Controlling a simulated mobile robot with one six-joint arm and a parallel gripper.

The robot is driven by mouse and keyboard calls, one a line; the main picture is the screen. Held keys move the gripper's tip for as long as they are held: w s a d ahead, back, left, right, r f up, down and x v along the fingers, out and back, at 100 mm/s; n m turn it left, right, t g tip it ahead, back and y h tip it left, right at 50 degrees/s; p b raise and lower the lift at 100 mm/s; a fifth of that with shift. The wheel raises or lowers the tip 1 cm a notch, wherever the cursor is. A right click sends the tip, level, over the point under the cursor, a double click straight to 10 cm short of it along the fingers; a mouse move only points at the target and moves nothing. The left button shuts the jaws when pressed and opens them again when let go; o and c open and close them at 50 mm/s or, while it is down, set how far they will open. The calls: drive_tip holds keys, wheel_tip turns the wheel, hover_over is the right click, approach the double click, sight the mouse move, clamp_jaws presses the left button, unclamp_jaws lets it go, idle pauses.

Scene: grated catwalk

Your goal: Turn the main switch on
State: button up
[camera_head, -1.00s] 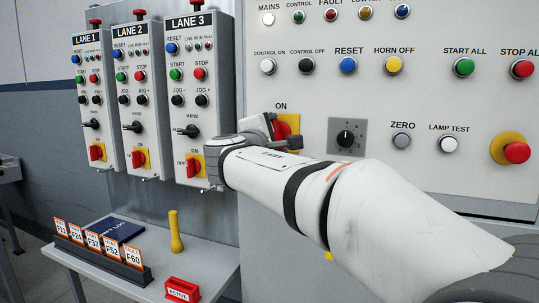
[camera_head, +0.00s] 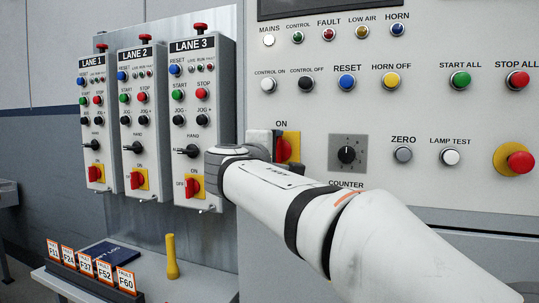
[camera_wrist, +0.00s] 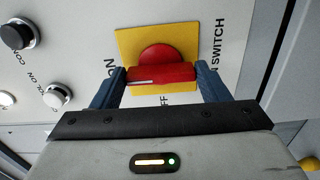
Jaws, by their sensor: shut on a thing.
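The main switch (camera_wrist: 160,62) is a red rotary handle on a yellow plate (camera_wrist: 128,42). In the wrist view my gripper (camera_wrist: 161,80) has its two blue-grey fingers at either end of the red handle, shut on it. The handle bar lies left to right there, and a white mark on it is towards the end by the ON label. The OFF label below is partly covered. In the head view the main switch (camera_head: 284,149) shows under the ON label, partly hidden by my gripper and wrist.
Grey lane boxes (camera_head: 192,120) with their own red switches stand just left of my wrist. A dark counter knob (camera_head: 347,154) and several push buttons are on the panel to the right. Below is a shelf with fault cards (camera_head: 104,270) and a yellow handle-like object (camera_head: 172,257).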

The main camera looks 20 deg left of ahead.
drive_tip(key=o, duration=1)
drive_tip(key=shift+c, duration=0.2)
drive_tip(key=s, duration=0.7)
drive_tip(key=shift+s+a, duration=0.35)
drive_tip(key=shift+s, duration=0.05)
